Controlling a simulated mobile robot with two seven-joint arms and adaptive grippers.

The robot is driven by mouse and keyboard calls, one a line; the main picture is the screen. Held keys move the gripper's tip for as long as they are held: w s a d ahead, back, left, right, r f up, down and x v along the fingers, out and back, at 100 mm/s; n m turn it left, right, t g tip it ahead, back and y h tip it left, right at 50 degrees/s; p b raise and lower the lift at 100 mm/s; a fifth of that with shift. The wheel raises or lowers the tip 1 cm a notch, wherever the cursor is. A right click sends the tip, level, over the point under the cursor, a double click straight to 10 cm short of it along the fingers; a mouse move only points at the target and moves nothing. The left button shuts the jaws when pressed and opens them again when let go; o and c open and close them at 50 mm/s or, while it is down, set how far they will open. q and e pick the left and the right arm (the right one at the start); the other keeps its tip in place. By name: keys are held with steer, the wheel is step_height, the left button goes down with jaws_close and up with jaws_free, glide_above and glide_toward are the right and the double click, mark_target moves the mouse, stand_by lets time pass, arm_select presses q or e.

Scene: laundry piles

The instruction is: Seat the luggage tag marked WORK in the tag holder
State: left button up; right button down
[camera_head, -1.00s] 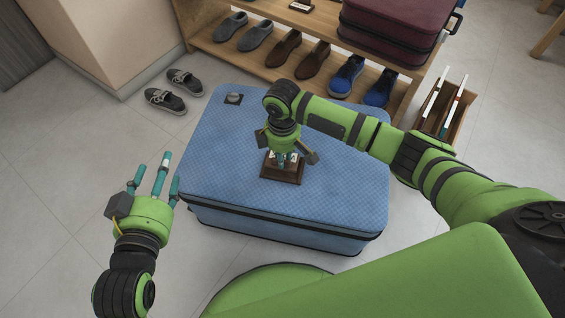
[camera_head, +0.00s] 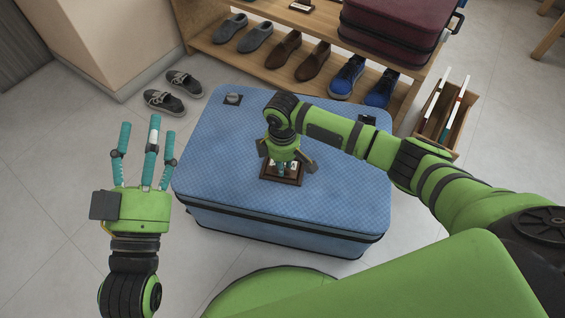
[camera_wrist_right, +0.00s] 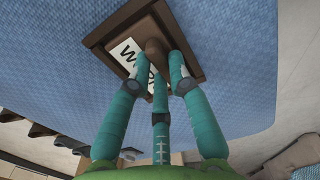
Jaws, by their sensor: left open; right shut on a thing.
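The tag holder is a dark brown frame (camera_head: 284,182) on top of the blue suitcase; its rim also shows in the right wrist view (camera_wrist_right: 101,34). The tag is a white plate (camera_wrist_right: 127,52) with black letters, partly covered, reading "WO" and more. It lies within the holder's outline; I cannot tell whether it is flush. My right gripper (camera_head: 281,167) points down over the holder, and its three fingers (camera_wrist_right: 160,62) are shut on the tag's brown knob (camera_wrist_right: 155,47). My left gripper (camera_head: 147,128) is open and empty, left of the suitcase.
The blue suitcase (camera_head: 225,165) lies flat on the tiled floor, with a small dark fitting (camera_head: 232,99) at its far left corner. Behind it stands a wooden shoe rack (camera_head: 210,45) with several shoes and a maroon suitcase (camera_head: 395,30). Grey shoes (camera_head: 165,102) lie on the floor at left.

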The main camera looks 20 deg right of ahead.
steer(key=c, duration=1.2)
jaws_free()
steer(key=shift+f, duration=0.1)
steer(key=shift+o, duration=0.2)
